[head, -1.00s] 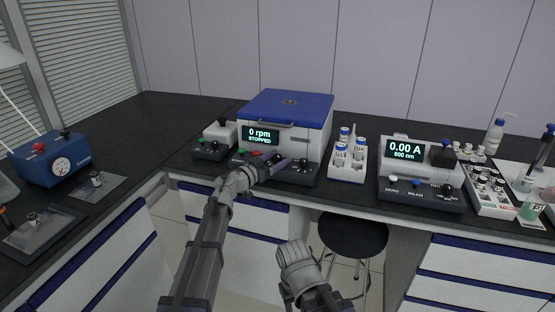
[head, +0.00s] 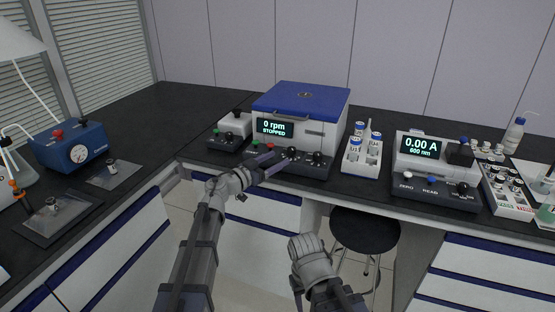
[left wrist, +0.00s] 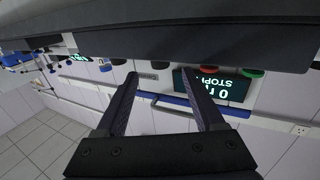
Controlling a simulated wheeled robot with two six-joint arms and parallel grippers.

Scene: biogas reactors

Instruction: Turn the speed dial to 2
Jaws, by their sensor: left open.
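The white centrifuge with a blue lid (head: 302,97) stands on the dark bench, its screen (head: 275,128) reading "0 rpm STOPPED". Its dark front panel has a left dial (head: 291,153) and a right dial (head: 318,157); their labels are too small to read. My left gripper (head: 279,162) is open and empty, in front of the panel, just left of and below the left dial. In the left wrist view my open fingers (left wrist: 165,82) show with the inverted screen (left wrist: 222,85) and a red button (left wrist: 208,70) beyond them.
A small device with a dark knob (head: 229,137) stands left of the centrifuge. A white vial rack (head: 361,168) and a photometer (head: 437,157) stand to its right. A blue gauge box (head: 70,147) is at far left. A stool (head: 365,229) stands below the bench edge.

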